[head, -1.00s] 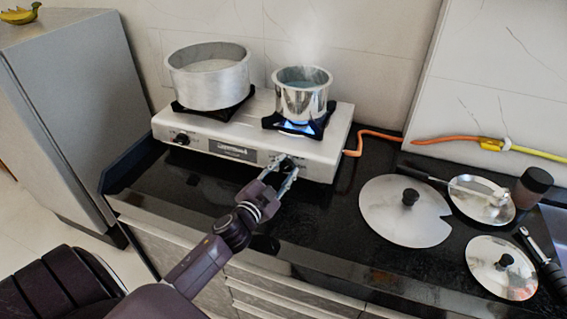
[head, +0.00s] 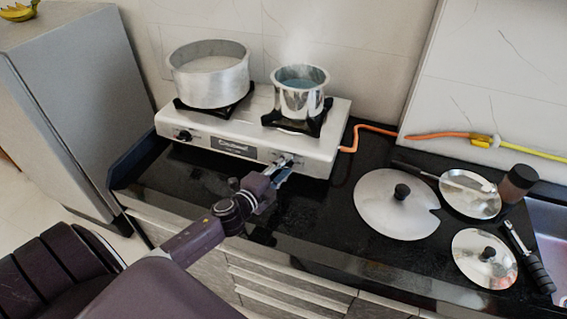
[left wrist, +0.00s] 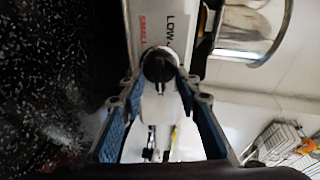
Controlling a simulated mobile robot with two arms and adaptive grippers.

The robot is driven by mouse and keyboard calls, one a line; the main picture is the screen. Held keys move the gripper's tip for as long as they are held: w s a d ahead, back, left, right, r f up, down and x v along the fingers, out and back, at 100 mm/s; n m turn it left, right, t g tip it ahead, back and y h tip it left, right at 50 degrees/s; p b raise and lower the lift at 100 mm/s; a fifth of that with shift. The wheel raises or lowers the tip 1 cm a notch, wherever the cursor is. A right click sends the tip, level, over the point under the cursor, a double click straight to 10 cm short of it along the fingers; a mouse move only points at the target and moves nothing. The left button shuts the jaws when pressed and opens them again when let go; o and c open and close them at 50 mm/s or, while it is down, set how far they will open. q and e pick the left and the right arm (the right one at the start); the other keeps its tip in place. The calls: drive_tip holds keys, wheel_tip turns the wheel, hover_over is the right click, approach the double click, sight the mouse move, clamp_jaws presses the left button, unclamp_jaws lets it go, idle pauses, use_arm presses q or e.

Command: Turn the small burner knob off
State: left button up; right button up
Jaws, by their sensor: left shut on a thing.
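The small burner knob (left wrist: 158,66) is black and round, beside the printed words SMALL and LOW in the left wrist view. My left gripper (head: 283,163) is at the stove's front right and is shut on this knob, with one finger on each side of it. The gripper mostly hides the knob in the head view. The white stove (head: 325,148) carries a small steel pot (head: 298,103) of steaming liquid on its right burner (head: 312,126). No flame shows under that pot. My right gripper is not in view.
A wide pot (head: 208,88) stands on the left burner, above another black knob (head: 184,136). An orange hose (head: 362,127) leaves the stove's right side.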

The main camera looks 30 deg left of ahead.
use_arm(q)
drive_tip(key=shift+a+f+m, duration=0.1)
drive_tip(key=shift+a+m, duration=0.15)
drive_tip(key=shift+m, duration=0.15)
drive_tip(key=o, duration=1.2)
drive_tip(key=shift+s+a, duration=0.1)
drive_tip(key=shift+s+d, duration=0.2)
drive_tip(key=shift+s, duration=0.25)
drive_tip(key=s+r, duration=0.2)
drive_tip(key=s, duration=0.9)
drive_tip(key=shift+r, duration=0.35)
drive_tip(key=shift+a, duration=0.15)
